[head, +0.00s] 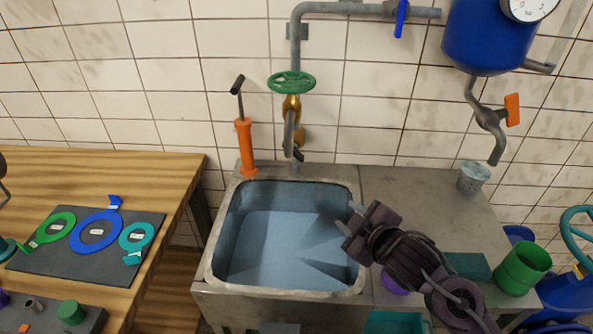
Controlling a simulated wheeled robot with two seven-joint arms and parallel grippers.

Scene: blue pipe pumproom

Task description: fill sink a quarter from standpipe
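The sink (213,262) is a metal basin with a pale rim, and its inside looks bluish. I cannot tell for sure whether water covers its floor. The standpipe (295,50) is a grey wall pipe with a green handwheel (291,82) and a brass valve body (291,105). Its spout (289,140) points down over the back of the sink, and no stream shows below it. My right gripper (348,217) is over the sink's right edge, below the handwheel and apart from it. Its two fingers are spread with nothing between them. My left gripper does not show.
An orange hand pump (245,148) stands behind the sink's left corner. A blue tank (488,38) with an orange-handled valve (512,110) hangs at right above a perforated cup (473,178). A green mug (523,268) stands right. A wooden bench (150,172) holds coloured wrenches at left.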

